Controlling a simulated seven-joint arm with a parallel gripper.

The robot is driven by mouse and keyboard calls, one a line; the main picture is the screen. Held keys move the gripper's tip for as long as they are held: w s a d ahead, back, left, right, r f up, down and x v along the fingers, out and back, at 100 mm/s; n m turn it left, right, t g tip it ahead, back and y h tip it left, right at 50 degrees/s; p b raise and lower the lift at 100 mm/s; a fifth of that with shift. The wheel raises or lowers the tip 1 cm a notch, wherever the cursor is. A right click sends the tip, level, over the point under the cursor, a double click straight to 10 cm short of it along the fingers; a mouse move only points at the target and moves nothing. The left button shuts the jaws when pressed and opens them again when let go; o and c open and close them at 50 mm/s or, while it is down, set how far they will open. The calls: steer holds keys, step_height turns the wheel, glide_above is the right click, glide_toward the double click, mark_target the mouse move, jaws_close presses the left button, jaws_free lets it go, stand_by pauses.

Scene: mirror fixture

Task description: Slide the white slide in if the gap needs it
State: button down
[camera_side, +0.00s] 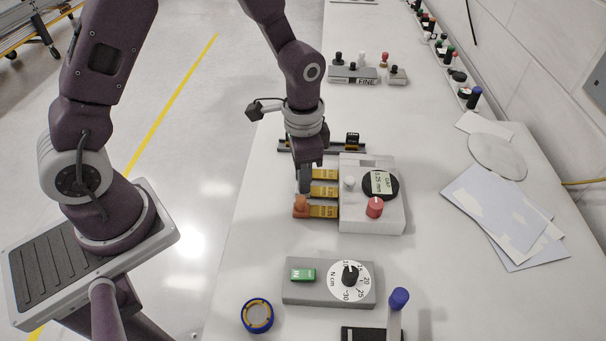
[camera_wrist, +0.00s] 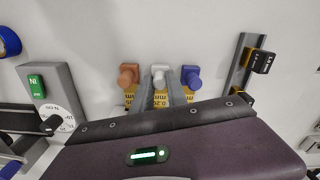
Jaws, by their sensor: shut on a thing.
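A light grey fixture block (camera_side: 358,222) carries a black gap dial (camera_side: 380,185), which seems to read 0.25 mm, and a red knob (camera_side: 374,208). Three yellow slides stick out of its left side. In the wrist view their knobs are orange (camera_wrist: 128,74), white (camera_wrist: 160,71) and blue (camera_wrist: 191,74); the white slide is the middle one. My gripper (camera_side: 304,184) is down at the slides, its fingers (camera_wrist: 161,88) shut on the white slide, one on each side. In the side view my fingers hide the white and blue knobs. The orange knob (camera_side: 300,206) shows beside them.
A grey torque box (camera_side: 297,294) with a green block and a dial stands in front. A dark rail (camera_side: 284,146) with a black block lies behind the fixture. A blue ring (camera_side: 257,315) and a blue-topped post (camera_side: 397,312) are near the front. Papers lie at right.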

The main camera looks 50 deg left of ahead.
mark_target(323, 191)
steer(key=shift+w, duration=0.1)
stand_by(0.3)
steer(key=shift+w+d+r, duration=0.1)
steer(key=shift+w+d, duration=1.25)
steer(key=shift+d, duration=0.05)
steer(key=c, duration=1.4)
jaws_free()
steer(key=shift+o, duration=0.4)
step_height(323, 191, up, 7)
